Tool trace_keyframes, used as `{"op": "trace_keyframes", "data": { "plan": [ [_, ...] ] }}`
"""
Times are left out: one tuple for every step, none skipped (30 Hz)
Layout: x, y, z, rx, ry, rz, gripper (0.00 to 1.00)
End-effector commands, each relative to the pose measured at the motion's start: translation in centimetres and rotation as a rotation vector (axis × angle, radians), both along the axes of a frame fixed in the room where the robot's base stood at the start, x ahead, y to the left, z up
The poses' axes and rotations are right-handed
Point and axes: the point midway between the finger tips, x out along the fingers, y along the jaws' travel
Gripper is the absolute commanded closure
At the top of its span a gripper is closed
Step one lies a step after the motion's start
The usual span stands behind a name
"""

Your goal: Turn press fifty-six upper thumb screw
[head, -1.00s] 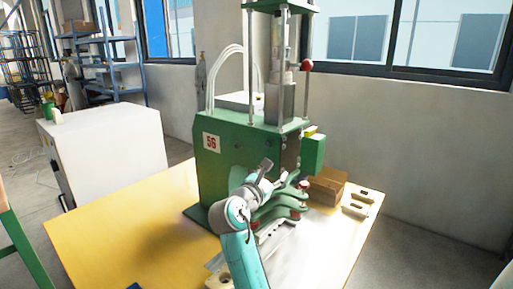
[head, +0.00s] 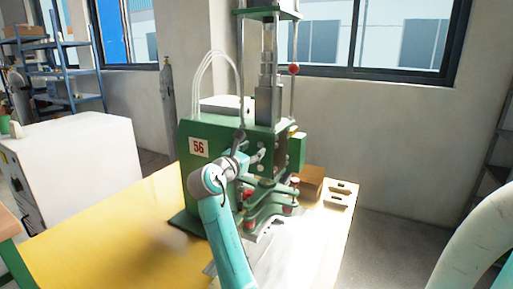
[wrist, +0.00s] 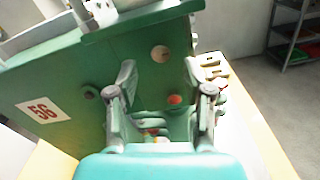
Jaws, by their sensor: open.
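The green press (head: 198,190) with a red "56" label stands on the yellow table; its label also shows in the wrist view (wrist: 42,110). In the wrist view, a pale round knob (wrist: 160,53), which may be the upper thumb screw, is on the green face. An orange-red round knob (wrist: 174,99) sits below it, and a dark one (wrist: 88,92) is to the left. My gripper (head: 257,158) is beside the press face. In the wrist view my gripper (wrist: 160,70) is open and empty, its fingers left and right of the pale knob's line; contact is not visible.
Green clamp arms with red knobs (head: 268,205) are below my gripper. A cardboard box (head: 309,182) and pale slotted blocks (head: 341,190) lie at the table's right. A white cabinet (head: 85,165) stands left. The yellow table (head: 110,240) is clear at front left.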

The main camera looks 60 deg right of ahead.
Motion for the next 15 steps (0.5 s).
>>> {"op": "trace_keyframes", "data": {
  "plan": [
    [0.0, -0.9, 0.0, 0.002, 0.001, -0.003, 0.49],
    [0.0, -1.3, 0.0, 0.001, 0.001, -0.002, 0.49],
    [0.1, -1.9, 0.0, 0.0, 0.0, -0.001, 0.49],
    [0.1, -2.2, 0.0, 0.0, 0.0, -0.001, 0.49],
    [0.2, -2.5, 0.0, 0.0, 0.001, -0.001, 0.49],
    [0.2, -2.9, 0.0, 0.0, 0.001, -0.001, 0.49],
    [0.2, -3.1, 0.0, 0.0, 0.001, -0.001, 0.49],
    [0.2, -3.3, 0.0, 0.0, 0.0, -0.001, 0.49],
    [0.3, -3.5, 0.0, 0.0, 0.0, -0.001, 0.49],
    [0.3, -3.6, 0.0, 0.0, 0.0, 0.0, 0.49],
    [0.3, -3.7, 0.0, 0.001, 0.0, 0.0, 0.49],
    [0.3, -3.8, 0.0, 0.001, 0.0, 0.0, 0.49],
    [0.3, -3.8, 0.0, 0.001, 0.0, 0.0, 0.49],
    [0.3, -3.9, 0.0, 0.001, 0.0, 0.001, 0.49],
    [0.3, -3.9, 0.0, 0.001, 0.0, 0.001, 0.49]
  ]
}}
